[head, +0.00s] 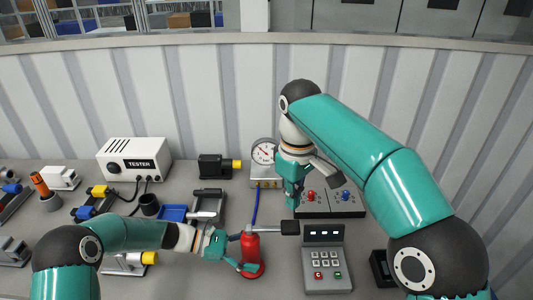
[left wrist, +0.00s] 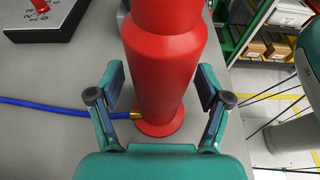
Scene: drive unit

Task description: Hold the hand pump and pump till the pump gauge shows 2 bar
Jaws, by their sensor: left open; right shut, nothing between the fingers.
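The red hand pump (head: 251,256) stands upright on the bench, its black handle (head: 290,228) pointing right at the top. My left gripper (head: 243,256) is open at the pump's left side. In the left wrist view its fingers stand either side of the red pump body (left wrist: 163,75), with gaps showing. A blue hose (left wrist: 60,106) leaves the pump's base by a brass fitting. The round white gauge (head: 263,152) stands behind; its needle reading is too small to tell. My right gripper (head: 293,202) is shut and empty, pointing down above and behind the handle, by the lever panel.
The panel with red and blue levers (head: 346,208) lies right of my right gripper. A grey keypad box (head: 326,270) stands right of the pump. A blue and dark vise-like fixture (head: 207,206), the white tester (head: 133,158) and several motors crowd the left.

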